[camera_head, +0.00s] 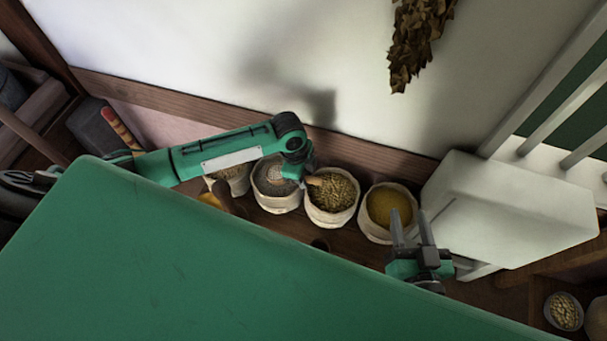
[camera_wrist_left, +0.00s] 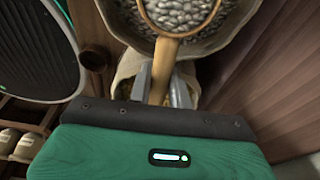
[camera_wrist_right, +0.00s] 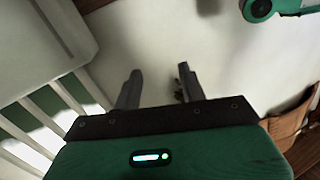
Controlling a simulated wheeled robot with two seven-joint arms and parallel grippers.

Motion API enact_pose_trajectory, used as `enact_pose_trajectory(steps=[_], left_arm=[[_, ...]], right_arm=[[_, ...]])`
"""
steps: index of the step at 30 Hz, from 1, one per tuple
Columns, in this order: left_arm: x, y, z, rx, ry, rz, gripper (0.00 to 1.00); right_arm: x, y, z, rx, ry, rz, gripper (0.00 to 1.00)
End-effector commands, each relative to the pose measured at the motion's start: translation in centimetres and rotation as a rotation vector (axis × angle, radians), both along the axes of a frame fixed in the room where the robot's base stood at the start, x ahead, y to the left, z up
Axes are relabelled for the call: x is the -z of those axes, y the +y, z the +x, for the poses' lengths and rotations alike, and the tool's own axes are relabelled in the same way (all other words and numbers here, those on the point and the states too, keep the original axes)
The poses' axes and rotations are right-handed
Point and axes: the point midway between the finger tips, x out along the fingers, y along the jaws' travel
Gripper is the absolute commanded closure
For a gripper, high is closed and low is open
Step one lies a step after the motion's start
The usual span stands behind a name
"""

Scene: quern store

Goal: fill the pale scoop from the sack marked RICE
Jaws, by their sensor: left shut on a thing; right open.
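My left gripper (camera_wrist_left: 161,84) is shut on the wooden handle of the pale scoop (camera_wrist_left: 163,52). The scoop's round bowl is at the top of the left wrist view, with grey-white, bean-like pieces inside its rim and around it in a cloth sack (camera_wrist_left: 232,22). I cannot tell how full the bowl is or how deep it sits. In the head view, my left wrist is over the row of sacks, near the sack of grey grain (camera_head: 275,199) and the sack of brownish grain (camera_head: 331,217). No RICE marking is readable. My right gripper (camera_head: 412,228) is open and empty.
A sack of yellow grain (camera_head: 388,207) stands right of the brownish one, close to my right gripper. Another sack (camera_head: 238,176) is partly hidden under my left arm. A white box-like block (camera_head: 515,205) stands at right. The wall (camera_head: 290,60) runs behind.

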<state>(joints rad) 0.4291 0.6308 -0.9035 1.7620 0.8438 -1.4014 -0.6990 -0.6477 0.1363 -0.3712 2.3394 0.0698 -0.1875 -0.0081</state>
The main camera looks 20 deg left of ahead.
Motion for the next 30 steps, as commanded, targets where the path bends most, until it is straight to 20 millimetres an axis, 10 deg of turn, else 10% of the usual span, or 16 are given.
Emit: enact_pose_trajectory(steps=[30], left_arm=[[-1.0,-0.2,0.0,0.0,0.006,0.108,1.0]], right_arm=[[4.4,-3.1,-2.8,-0.023,0.484,-0.224,0.59]])
